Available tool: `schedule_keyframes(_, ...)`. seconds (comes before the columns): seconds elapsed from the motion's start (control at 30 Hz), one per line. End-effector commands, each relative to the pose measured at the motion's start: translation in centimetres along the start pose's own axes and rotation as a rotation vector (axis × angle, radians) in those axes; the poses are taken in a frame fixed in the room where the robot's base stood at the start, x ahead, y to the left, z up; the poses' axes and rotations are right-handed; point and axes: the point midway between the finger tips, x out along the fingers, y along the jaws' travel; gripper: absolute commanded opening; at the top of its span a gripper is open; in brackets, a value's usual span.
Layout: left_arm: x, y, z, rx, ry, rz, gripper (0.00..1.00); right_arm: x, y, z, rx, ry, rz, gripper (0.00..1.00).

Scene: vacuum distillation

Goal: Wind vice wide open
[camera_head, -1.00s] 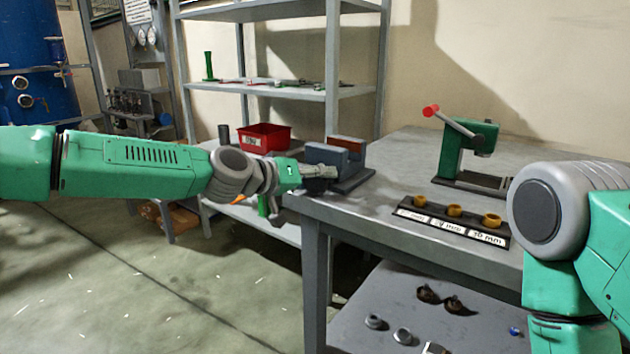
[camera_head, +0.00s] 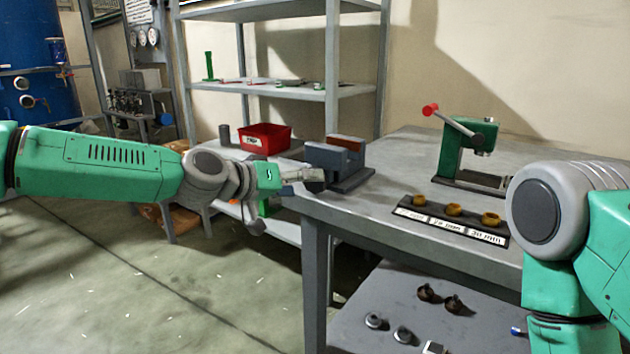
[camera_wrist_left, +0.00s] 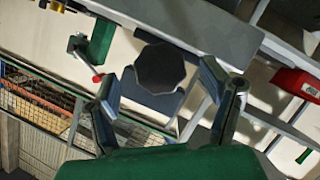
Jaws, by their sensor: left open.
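The vice (camera_head: 338,158) stands at the left end of the workbench, with a grey-blue body and a brown block at its back. A gap between its jaws cannot be judged clearly from here. My left gripper (camera_head: 319,176) is just left of the vice, pointing at its left end. In the left wrist view, a dark many-sided knob (camera_wrist_left: 160,68) lies between the spread fingers of the left gripper (camera_wrist_left: 168,82), with space on both sides. The fingers are open and hold nothing. My right gripper is out of view; only part of its arm shows.
The workbench (camera_head: 385,190) carries a rack of brass rings (camera_head: 453,223) and a green press with a red-tipped lever (camera_head: 467,150). A red bin (camera_head: 264,139) sits on the shelving behind. Loose parts lie on the lower shelf (camera_head: 375,345).

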Motion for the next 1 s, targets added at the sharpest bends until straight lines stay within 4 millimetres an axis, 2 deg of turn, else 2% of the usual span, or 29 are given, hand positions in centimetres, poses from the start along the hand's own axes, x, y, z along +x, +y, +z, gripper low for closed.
schedule_keyframes(0.1,-1.9,0.2,-0.5,0.003,0.01,0.0,0.71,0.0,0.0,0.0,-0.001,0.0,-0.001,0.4)
schedule_keyframes(0.27,-3.2,0.5,-0.7,0.007,0.014,0.0,0.71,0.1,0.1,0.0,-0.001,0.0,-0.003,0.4)
schedule_keyframes(0.7,-3.6,0.5,-0.6,0.024,0.024,-0.005,0.72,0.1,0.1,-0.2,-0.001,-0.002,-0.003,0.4)
schedule_keyframes(0.87,-3.9,-0.5,1.2,0.186,0.104,-0.063,0.72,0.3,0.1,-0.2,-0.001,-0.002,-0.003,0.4)
schedule_keyframes(1.0,-5.4,-0.7,3.2,0.4,0.225,-0.108,0.72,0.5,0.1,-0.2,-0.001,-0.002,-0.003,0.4)
